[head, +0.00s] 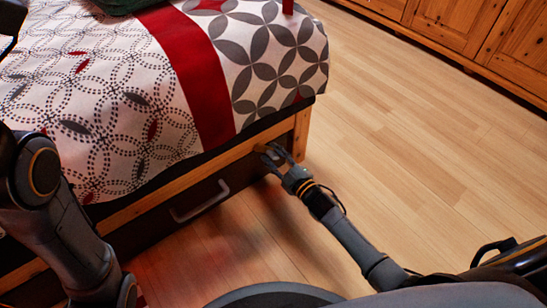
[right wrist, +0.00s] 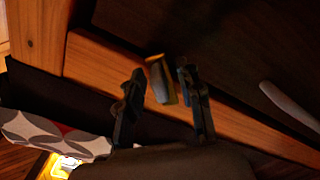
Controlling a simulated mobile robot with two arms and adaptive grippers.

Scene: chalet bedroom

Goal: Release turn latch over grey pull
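The turn latch (right wrist: 160,80) is a small grey tab with a wood-coloured edge on the wooden rail of the bed. In the head view only a small bit of it shows by my fingertips. My right gripper (head: 274,158) is at the bed's front corner; in the right wrist view its fingers (right wrist: 162,100) are apart, with the latch in the gap between them. I cannot tell whether either finger touches it. The grey pull (head: 200,201) is a bar handle on the dark drawer front, left of and below the latch. My left gripper is not in view; only left arm parts show.
The bed (head: 120,90) has a patterned cover with a red band. Its wooden corner post (head: 301,133) stands just right of my right gripper. A wooden cabinet (head: 450,25) is at the back right. The wood floor (head: 420,160) between is clear.

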